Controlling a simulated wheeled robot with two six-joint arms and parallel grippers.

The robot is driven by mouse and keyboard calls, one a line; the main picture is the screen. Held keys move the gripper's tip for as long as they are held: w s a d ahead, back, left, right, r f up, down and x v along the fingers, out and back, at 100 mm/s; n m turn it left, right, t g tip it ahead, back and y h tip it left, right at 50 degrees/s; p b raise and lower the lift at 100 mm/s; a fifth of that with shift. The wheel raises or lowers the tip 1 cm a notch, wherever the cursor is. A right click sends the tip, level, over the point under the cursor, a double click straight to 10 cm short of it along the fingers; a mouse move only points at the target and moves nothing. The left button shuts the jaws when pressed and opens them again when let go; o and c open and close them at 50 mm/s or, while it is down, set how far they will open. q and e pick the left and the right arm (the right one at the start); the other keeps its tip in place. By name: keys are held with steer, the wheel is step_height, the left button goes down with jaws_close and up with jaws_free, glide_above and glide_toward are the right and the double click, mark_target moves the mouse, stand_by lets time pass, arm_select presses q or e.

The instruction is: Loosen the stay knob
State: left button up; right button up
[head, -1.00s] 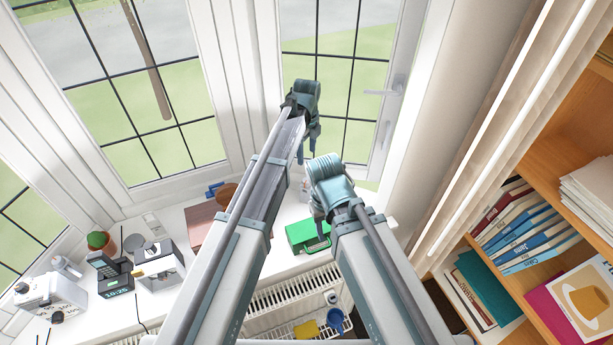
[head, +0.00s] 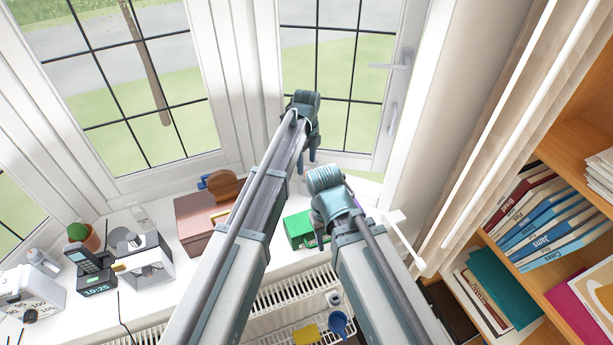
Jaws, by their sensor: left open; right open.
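I cannot make out the stay knob; it may be hidden behind my arms. The right window casement (head: 342,92) has a grey handle (head: 398,62) on its frame and a second grey fitting (head: 393,119) lower down. My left gripper (head: 312,153) is open and points down in front of the lower part of this casement, above the sill. My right gripper (head: 319,236) is open, lower and nearer, beside the green box. I see nothing held in either gripper, though the arms hide part of the jaws.
The sill holds a brown box (head: 193,222), a green box (head: 298,229), a clock phone (head: 92,271) and a plant pot (head: 91,238). A white bar (head: 406,240) lies right of my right arm. A radiator (head: 280,295) is below; a bookshelf (head: 545,290) stands right.

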mark_target(306, 169)
arm_select(q)
steer(key=shift+f+b, duration=1)
steer(key=shift+f, duration=0.6)
arm_select(e)
step_height(306, 169, down, 3)
steer(key=shift+f, duration=0.1)
arm_select(q)
steer(key=shift+r, duration=0.1)
steer(key=shift+c, duration=0.2)
jaws_close()
